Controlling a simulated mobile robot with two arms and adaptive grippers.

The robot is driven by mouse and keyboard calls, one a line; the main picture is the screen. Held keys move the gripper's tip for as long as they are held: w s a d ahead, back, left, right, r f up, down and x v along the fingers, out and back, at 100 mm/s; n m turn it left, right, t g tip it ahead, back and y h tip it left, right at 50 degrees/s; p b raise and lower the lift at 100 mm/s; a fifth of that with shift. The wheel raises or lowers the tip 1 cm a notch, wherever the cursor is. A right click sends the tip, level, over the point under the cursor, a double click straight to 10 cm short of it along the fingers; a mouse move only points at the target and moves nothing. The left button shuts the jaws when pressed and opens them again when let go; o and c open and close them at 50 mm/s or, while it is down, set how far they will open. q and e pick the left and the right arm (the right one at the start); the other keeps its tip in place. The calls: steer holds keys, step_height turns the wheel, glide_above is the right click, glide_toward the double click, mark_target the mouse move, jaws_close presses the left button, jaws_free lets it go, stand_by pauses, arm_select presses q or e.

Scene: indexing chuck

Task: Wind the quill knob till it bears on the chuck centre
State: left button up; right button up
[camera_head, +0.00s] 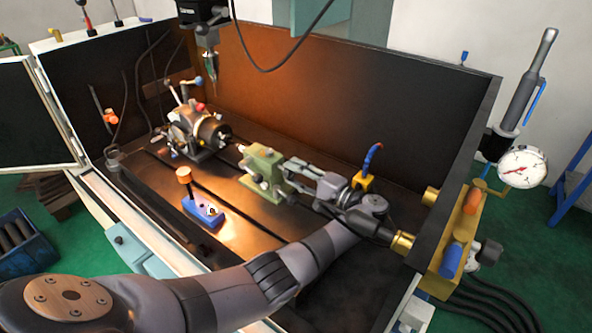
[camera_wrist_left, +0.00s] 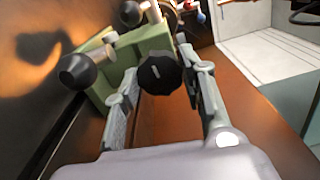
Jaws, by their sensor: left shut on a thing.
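The green tailstock (camera_head: 262,173) stands on the machine table, with its quill side towards the indexing chuck (camera_head: 212,131) at the left. A gap shows between the tailstock body and the chuck; whether the centre touches is too small to tell. My left gripper (camera_head: 302,174) reaches the tailstock's right end. In the left wrist view, the black quill knob (camera_wrist_left: 160,73) sits between the fingertips of my left gripper (camera_wrist_left: 160,66), which is shut on it. The green tailstock (camera_wrist_left: 98,88) shows behind it. My right gripper is not in view.
A blue block with an orange-brown knob (camera_head: 205,215) stands in front of the tailstock. A spindle with a pointed tool (camera_head: 209,72) hangs above the chuck. A black ball handle (camera_wrist_left: 77,71) stands left of the fingers. The enclosure's right wall (camera_head: 455,150) is near my arm.

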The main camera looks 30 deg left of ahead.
arm_select(q)
steer(key=shift+m+p, duration=3.3)
steer(key=shift+m, duration=5.8)
steer(key=shift+f, duration=0.15)
steer(key=o, duration=1.2)
steer(key=shift+c, duration=0.2)
